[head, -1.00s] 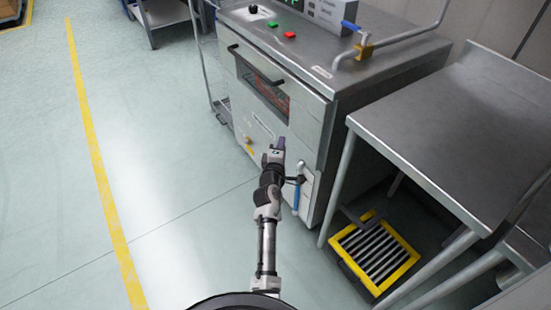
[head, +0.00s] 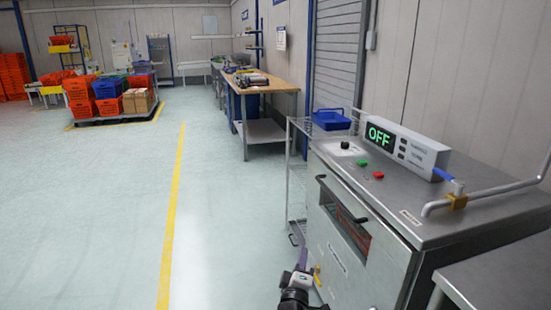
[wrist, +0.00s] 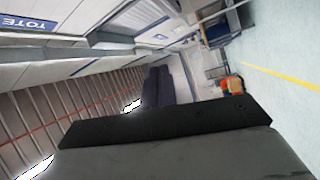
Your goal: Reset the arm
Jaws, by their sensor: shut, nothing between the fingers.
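My arm rises from the bottom edge of the head view, with only its end showing. My gripper (head: 302,257) is upright in front of the steel machine (head: 375,250), near the left side of its front. Its fingers are closed together and hold nothing. I cannot tell from this view whether the gripper touches the machine. In the wrist view, the dark fingers (wrist: 157,87) stand together beyond the dark gripper body, with nothing held.
The machine's display (head: 380,137) reads OFF. A blue tray (head: 331,120) sits behind it. A workbench (head: 262,83) stands along the wall. A cart (head: 125,118) holds orange and other totes at the back left. The floor left of the machine is clear.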

